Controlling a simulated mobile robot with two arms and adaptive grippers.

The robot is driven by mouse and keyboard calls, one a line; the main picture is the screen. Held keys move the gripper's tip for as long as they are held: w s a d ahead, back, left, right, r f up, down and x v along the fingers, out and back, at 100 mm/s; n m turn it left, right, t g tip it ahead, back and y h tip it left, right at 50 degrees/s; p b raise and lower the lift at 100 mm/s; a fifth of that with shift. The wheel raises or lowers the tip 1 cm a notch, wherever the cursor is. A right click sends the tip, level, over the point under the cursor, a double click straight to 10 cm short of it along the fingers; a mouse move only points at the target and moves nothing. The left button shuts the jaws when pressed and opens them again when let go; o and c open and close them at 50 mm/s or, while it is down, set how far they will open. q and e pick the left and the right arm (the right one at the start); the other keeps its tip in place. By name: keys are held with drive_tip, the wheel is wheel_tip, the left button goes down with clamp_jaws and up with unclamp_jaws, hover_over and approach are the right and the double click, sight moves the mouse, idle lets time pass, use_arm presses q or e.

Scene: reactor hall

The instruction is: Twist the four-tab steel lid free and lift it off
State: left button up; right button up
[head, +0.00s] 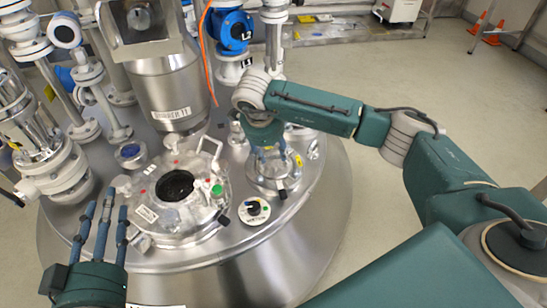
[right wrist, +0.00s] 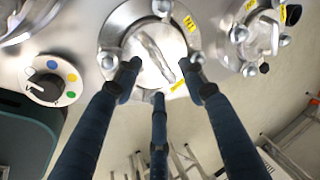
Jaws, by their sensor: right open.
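The steel lid (right wrist: 152,45) is round and shiny with a raised bar across its middle. It sits on a round port, and round knobs stand around its edge in the right wrist view. In the head view the port (head: 273,180) is partly hidden by my right gripper (head: 268,158), which points down over it. In the right wrist view my right gripper (right wrist: 160,76) is open, its three fingertips spread over the lid's near part and sides; whether they touch cannot be told. My left gripper (head: 105,208) is open and empty at the left, fingers straight.
A larger open port (head: 176,186) with a dark hole lies left of the lid. A dial (head: 254,209) with coloured dots sits between them, also in the right wrist view (right wrist: 45,87). Pipes and a blue valve (head: 232,32) stand behind. A smaller capped port (right wrist: 262,35) is nearby.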

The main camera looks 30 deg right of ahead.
sight(273, 157)
drive_tip(key=x, duration=0.3)
drive_tip(key=shift+b, duration=0.35)
drive_tip(key=shift+w+d+f, duration=0.1)
drive_tip(key=shift+f, duration=0.35)
use_arm(q)
drive_tip(key=r+t, duration=0.1)
drive_tip(key=r, duration=0.1)
drive_tip(key=r+t, duration=0.1)
drive_tip(key=r, duration=0.1)
drive_tip(key=r+h, duration=0.1)
drive_tip(key=r, duration=0.1)
drive_tip(key=shift+d+t, duration=0.35)
drive_tip(key=shift+t, duration=0.05)
use_arm(e)
clamp_jaws()
drive_tip(key=shift+m, duration=0.6)
drive_tip(key=m+g, duration=0.1)
drive_tip(key=m, duration=0.2)
drive_tip(key=shift+w+h, duration=0.2)
drive_tip(key=shift+h, duration=0.1)
drive_tip(key=shift+m, duration=0.4)
use_arm(q)
wheel_tip(273, 157, down, 3)
drive_tip(key=shift+w+a+g, duration=0.1)
drive_tip(key=shift+a+g, duration=0.05)
drive_tip(key=shift+g, duration=0.65)
